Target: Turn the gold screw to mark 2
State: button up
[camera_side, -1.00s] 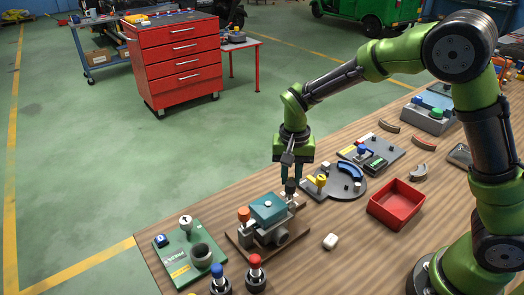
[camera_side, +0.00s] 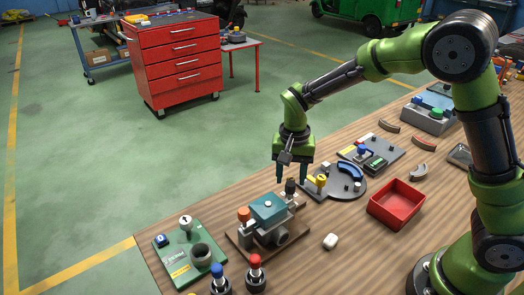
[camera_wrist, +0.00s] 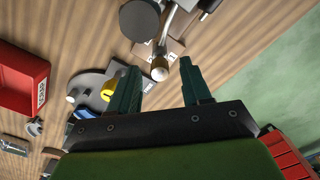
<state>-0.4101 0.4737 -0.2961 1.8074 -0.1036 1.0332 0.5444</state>
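A short upright screw (camera_side: 290,187), looking dark with a dull gold tint, stands at the back corner of a brown board (camera_side: 236,241) beside a teal-topped block. I take it to be the gold screw. In the wrist view, its pale gold round end (camera_wrist: 160,69) shows between my fingertips, with small white labels (camera_wrist: 146,50) around it too small to read. My gripper (camera_side: 292,181) points down just above the screw. It is open, with its fingers (camera_wrist: 160,77) apart and clear of the screw on both sides.
A round grey plate with a yellow knob (camera_side: 321,181) and blue arc sits close to the right. A red tray (camera_side: 396,205) and white block (camera_side: 330,241) lie nearer the front. A teal-topped block (camera_side: 268,207) and orange knob (camera_side: 243,214) stand left.

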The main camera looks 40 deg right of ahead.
aim_at(290, 178)
jog(key=shift+r, duration=0.1)
notch_tip(290, 178, up, 17)
dwell(0.4)
jog(key=shift+f, duration=0.2)
jog(key=s+d+n+t+y, duration=0.1)
jog(key=s+d+n+t, duration=0.1)
jog(key=s, duration=0.7)
jog(key=s+d+n+t+y, duration=0.1)
jog(key=s+n+t, duration=0.2)
jog(key=s+t, duration=0.2)
jog(key=s, duration=0.3)
jog(key=shift+s+d, duration=0.35)
jog(key=shift+d, duration=0.05)
